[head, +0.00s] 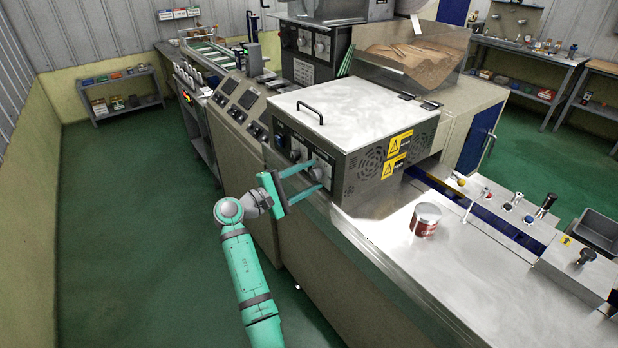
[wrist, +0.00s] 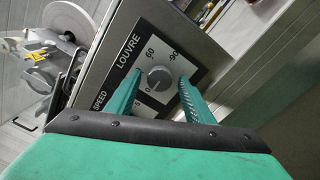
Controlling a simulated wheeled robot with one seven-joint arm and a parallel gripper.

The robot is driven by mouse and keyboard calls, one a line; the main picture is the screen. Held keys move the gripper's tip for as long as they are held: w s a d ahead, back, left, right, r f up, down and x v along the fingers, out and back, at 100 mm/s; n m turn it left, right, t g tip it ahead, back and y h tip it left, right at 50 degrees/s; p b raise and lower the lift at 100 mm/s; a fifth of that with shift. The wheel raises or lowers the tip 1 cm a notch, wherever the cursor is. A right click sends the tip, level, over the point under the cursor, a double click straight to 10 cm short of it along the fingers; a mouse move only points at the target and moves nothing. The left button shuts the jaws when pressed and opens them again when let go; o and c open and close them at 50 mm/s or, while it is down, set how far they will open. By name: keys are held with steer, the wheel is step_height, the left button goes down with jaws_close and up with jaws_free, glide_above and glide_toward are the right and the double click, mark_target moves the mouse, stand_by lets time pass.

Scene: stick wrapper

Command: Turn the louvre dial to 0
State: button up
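The louvre dial (wrist: 159,77) is a round grey knob on a white plate, under the word LOUVRE on a dark panel. Figures 60, 90 and 0 stand around it. I cannot clearly tell where its pointer sits. My gripper (wrist: 160,84) is open, with one green finger on each side of the dial. Whether the fingers touch the knob is not clear. In the head view my gripper (head: 318,174) is at the front panel of the metal-topped machine box (head: 345,112), and its fingers partly cover the dial area.
A SPEED label (wrist: 99,101) lies beside the louvre plate, with its own dial largely hidden by my gripper. More knobs (head: 297,150) sit further left on the panel. A red and white can (head: 425,220) stands on the steel table to the right. The green floor at left is clear.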

steer(key=v, duration=1)
steer(key=shift+s+a, duration=0.2)
steer(key=shift+a, duration=0.1)
steer(key=shift+w, duration=0.15)
